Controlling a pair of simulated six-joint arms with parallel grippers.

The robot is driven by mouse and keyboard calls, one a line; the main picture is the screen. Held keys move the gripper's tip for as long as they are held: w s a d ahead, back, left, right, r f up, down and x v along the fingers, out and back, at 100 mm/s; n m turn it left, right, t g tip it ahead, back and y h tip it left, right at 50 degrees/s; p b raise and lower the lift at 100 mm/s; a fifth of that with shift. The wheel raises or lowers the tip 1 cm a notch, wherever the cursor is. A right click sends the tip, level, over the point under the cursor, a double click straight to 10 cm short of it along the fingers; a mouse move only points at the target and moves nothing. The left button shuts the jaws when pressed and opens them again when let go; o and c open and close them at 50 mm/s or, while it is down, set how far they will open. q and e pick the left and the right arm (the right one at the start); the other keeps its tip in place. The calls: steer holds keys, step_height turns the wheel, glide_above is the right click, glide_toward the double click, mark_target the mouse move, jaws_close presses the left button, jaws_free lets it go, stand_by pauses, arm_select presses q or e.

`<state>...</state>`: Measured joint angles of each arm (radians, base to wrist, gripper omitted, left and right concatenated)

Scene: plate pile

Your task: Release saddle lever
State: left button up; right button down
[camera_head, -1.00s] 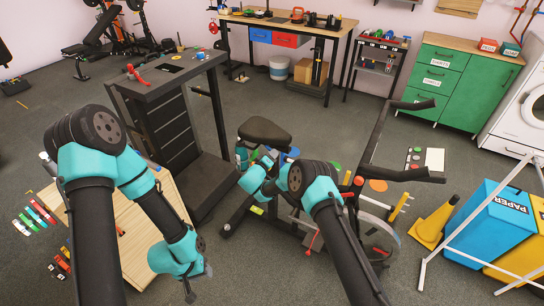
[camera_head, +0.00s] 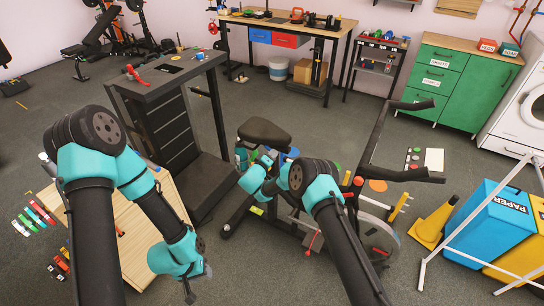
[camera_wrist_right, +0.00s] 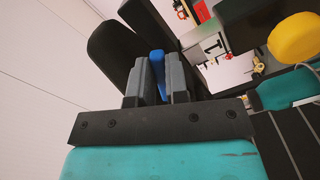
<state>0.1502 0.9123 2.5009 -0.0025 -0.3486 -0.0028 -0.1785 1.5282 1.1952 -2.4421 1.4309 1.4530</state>
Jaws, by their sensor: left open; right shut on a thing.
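The exercise bike's black saddle (camera_head: 265,131) is in the middle of the head view. My right gripper (camera_head: 267,157) is just in front of and below the saddle, partly hidden by its own wrist. In the right wrist view, the right gripper (camera_wrist_right: 158,88) is shut on the blue saddle lever (camera_wrist_right: 157,62), which shows as a strip between its two grey fingers. A dark rounded shape, probably the saddle (camera_wrist_right: 112,50), lies just beyond the fingers. My left gripper (camera_head: 190,292) is open and empty, pointing down near the bottom of the head view, away from the bike.
A treadmill (camera_head: 180,130) stands left of the bike. The bike's black handlebars (camera_head: 400,174) rise right of my right arm. A wooden box (camera_head: 122,235) is under my left arm. A yellow cone (camera_head: 434,224) and a blue paper bin (camera_head: 490,222) stand at the right.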

steer(key=c, duration=1.4)
jaws_free()
steer(key=v, duration=1.7)
steer(key=shift+s, duration=0.2)
